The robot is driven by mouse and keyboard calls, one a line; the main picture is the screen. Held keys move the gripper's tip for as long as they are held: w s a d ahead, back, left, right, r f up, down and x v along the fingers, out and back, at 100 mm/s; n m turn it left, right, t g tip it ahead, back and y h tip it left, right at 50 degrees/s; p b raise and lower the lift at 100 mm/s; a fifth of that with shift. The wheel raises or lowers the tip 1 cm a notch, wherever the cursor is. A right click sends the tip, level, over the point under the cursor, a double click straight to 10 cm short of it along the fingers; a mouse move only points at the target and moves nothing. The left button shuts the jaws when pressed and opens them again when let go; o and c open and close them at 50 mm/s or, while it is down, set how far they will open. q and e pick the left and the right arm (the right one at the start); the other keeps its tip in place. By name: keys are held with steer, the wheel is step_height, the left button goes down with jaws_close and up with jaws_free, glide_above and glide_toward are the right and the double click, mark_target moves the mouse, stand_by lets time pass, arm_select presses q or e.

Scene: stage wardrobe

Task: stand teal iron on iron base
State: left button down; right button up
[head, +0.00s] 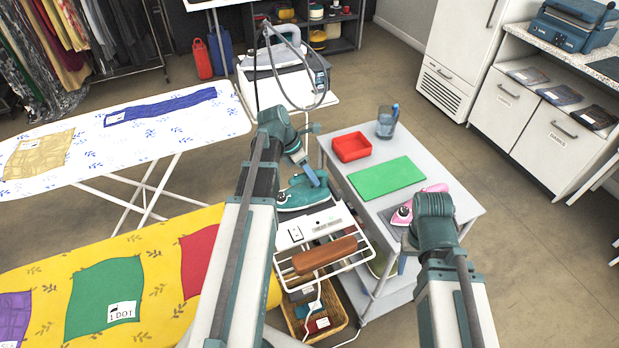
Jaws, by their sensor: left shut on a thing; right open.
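The teal iron (298,193) lies roughly level over the end of the white iron base (320,224), which has a label on its top. My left gripper (312,174) is shut on the iron's handle from above. The iron's soleplate is very near the base's far end; I cannot tell whether it touches. My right gripper (402,263) is open beside the grey trolley, mostly hidden behind its own wrist.
The trolley (455,212) carries a red tray (351,147), a green mat (386,179), a cup (386,123) and a pink iron (404,214). A brown roll (322,256) lies on the wire rack. Ironing boards (60,165) stand left. Floor right of the trolley is clear.

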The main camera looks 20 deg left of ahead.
mark_target(297, 188)
arm_select(q)
steer(key=c, duration=0.6)
jaws_free()
steer(key=shift+f, duration=0.1)
steer(key=shift+r+p, duration=0.35)
steer(key=shift+r, duration=0.15)
steer(key=p+v, duration=1)
steer(key=v, duration=0.1)
steer(key=shift+s+a+r, duration=0.1)
steer(key=shift+a, duration=0.1)
